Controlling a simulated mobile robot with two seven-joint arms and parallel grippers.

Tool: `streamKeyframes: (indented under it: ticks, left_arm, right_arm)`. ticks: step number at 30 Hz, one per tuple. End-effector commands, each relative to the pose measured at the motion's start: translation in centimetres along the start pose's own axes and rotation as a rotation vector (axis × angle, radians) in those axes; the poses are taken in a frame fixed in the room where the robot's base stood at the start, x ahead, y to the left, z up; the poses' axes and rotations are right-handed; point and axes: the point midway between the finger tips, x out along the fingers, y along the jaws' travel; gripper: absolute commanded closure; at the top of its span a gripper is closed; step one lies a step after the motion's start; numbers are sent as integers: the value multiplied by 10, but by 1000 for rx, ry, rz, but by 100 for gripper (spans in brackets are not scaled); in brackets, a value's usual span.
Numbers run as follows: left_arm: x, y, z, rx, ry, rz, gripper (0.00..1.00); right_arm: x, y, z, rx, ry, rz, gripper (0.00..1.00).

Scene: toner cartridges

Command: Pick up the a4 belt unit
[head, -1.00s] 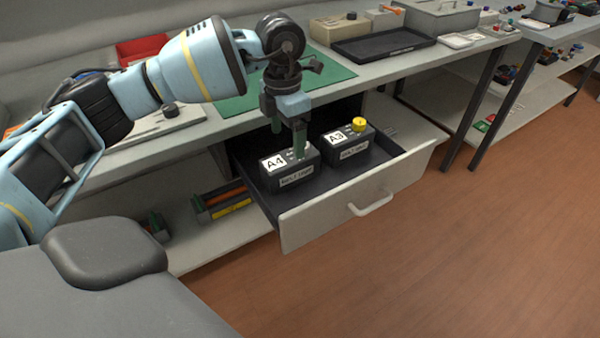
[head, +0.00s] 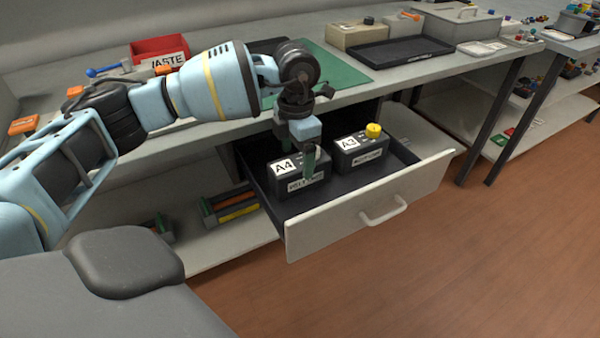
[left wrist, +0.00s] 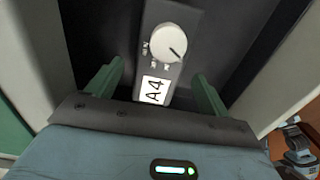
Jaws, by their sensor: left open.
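The A4 belt unit (head: 302,186) is a dark box with a white A4 label, sitting in the open drawer (head: 350,219). In the left wrist view the A4 unit (left wrist: 157,69) shows a white round knob on top. My left gripper (head: 297,160) is directly over the A4 unit, pointing down. In the left wrist view its green fingers (left wrist: 156,85) are apart, one on each side of the unit, with gaps visible. Whether they reach down beside its body is hard to tell. My right gripper is not in view.
A similar dark A3 unit (head: 361,155) with a yellow knob stands just right of A4 in the drawer. The bench (head: 425,68) overhangs the drawer's back. A black tray (head: 396,52) and red bin (head: 160,50) stand on the bench. Open floor lies in front.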

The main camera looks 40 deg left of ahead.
Motion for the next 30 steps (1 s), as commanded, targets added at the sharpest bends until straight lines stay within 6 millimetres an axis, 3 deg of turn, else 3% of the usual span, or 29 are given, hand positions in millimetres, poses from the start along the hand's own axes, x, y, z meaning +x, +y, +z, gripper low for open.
streamKeyframes:
  ticks: [3,7,17,30]
  left_arm:
    - [22,1,-1,-1,5,0,20]
    - [35,1,-1,0,3,0,20]
    - [40,1,-1,-1,1,0,20]
    - [40,1,-1,-1,2,0,78]
  right_arm:
    - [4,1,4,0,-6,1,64]
    - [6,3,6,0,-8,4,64]
    - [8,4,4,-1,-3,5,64]
    - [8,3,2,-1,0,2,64]
